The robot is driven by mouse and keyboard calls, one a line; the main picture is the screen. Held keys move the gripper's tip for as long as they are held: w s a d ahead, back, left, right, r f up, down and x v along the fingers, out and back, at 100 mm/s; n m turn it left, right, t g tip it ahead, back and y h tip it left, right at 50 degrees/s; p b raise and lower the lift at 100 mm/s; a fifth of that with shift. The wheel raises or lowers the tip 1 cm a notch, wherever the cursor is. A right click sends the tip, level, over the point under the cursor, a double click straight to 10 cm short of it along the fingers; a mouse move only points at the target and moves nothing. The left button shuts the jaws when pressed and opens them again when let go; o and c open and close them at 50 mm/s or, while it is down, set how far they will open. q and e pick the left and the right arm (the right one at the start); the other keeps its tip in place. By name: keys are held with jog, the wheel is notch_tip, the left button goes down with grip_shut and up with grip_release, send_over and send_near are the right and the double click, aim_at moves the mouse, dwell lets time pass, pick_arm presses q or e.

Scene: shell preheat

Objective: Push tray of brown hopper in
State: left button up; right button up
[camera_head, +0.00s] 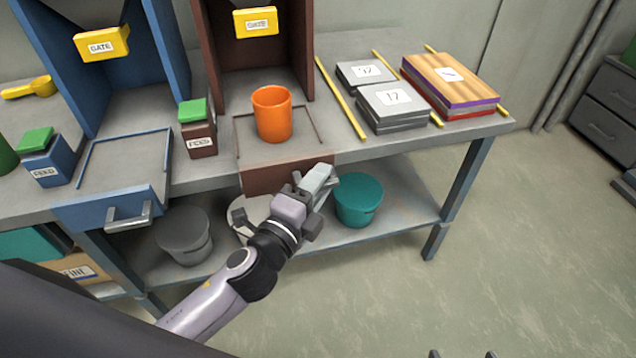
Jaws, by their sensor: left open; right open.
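The brown hopper (211,50) stands at the back of the bench with a yellow gate tag (256,22). Its tray (240,140) sticks out toward me, and its brown front panel (262,180) overhangs the bench's front edge. An orange cup (271,114) stands upright on this tray. My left gripper (283,198) is open just in front of the panel, overlapping its lower right part; I cannot tell whether it touches. The tray's handle is not clearly visible behind it. My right gripper (462,354) shows only as two separated fingertips at the bottom edge.
Left is a blue hopper (55,60) with its blue tray (85,213) out. A brown feed box (200,138) stands between the trays. Grey plates (392,106) and yellow rods (340,97) lie right. Buckets, including a teal one (358,203), stand on the lower shelf.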

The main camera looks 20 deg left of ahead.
aim_at(285, 175)
pick_arm(q)
grip_shut()
jog(key=w+a, duration=0.1)
jog(key=w, duration=0.1)
jog(key=w+a, duration=0.2)
jog(key=w, duration=0.1)
jog(key=w+a, duration=0.1)
jog(key=w, duration=0.1)
jog(key=shift+w+a+p, duration=0.3)
jog(key=shift+w+a, duration=0.05)
grip_release()
jog(key=shift+s, duration=0.1)
jog(key=shift+v, duration=3.5)
